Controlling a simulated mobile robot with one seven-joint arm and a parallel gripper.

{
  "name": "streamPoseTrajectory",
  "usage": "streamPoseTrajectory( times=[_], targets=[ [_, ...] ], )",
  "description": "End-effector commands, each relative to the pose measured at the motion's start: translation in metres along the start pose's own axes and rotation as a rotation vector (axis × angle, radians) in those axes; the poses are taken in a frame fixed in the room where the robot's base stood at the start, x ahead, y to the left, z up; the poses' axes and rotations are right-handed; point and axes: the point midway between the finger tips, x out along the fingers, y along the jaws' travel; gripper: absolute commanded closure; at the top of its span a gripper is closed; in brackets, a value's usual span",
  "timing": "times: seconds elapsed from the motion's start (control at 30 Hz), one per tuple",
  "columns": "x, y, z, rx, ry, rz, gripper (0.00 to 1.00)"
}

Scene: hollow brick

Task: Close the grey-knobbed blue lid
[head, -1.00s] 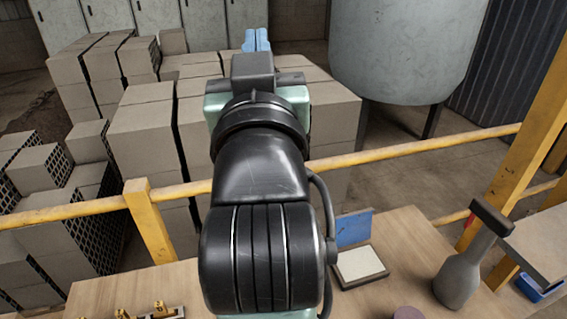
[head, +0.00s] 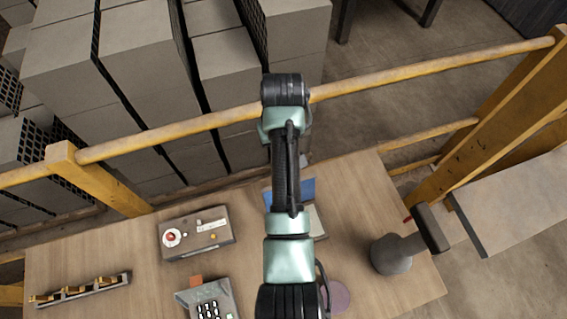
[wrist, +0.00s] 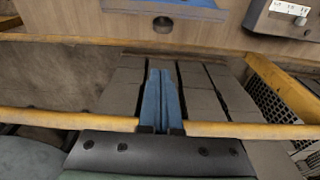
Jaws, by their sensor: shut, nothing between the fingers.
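The blue lid (head: 308,187) stands open at the back of a low box with a pale inside (head: 318,222) on the wooden table. My arm hides part of both. In the wrist view the lid (wrist: 175,8) is cut off at the top edge, with the dark grey knob (wrist: 162,24) by its edge. My gripper (wrist: 160,73) shows there with its blue fingers together and empty. It is apart from the lid and knob, with pallets of bricks behind it. In the head view my arm hides the gripper.
A yellow railing (head: 190,130) runs behind the table. A box with a red button (head: 195,236), a keypad device (head: 207,300) and a rack (head: 80,290) lie left. A purple disc (head: 338,297) and a grey bottle-like object (head: 390,255) are right.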

Motion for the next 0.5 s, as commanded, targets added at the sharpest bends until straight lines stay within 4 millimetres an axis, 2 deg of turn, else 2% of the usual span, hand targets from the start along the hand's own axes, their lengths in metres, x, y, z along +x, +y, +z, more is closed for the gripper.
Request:
streamPoseTrajectory(
  times=[0.2,0.3,0.5],
  targets=[
    [0.042,0.0,0.0,0.0,-0.002,0.0,1.0],
    [0.031,0.0,0.014,0.002,0.001,0.0,1.0],
    [0.027,0.0,0.033,0.001,0.002,0.001,1.0]
  ],
)
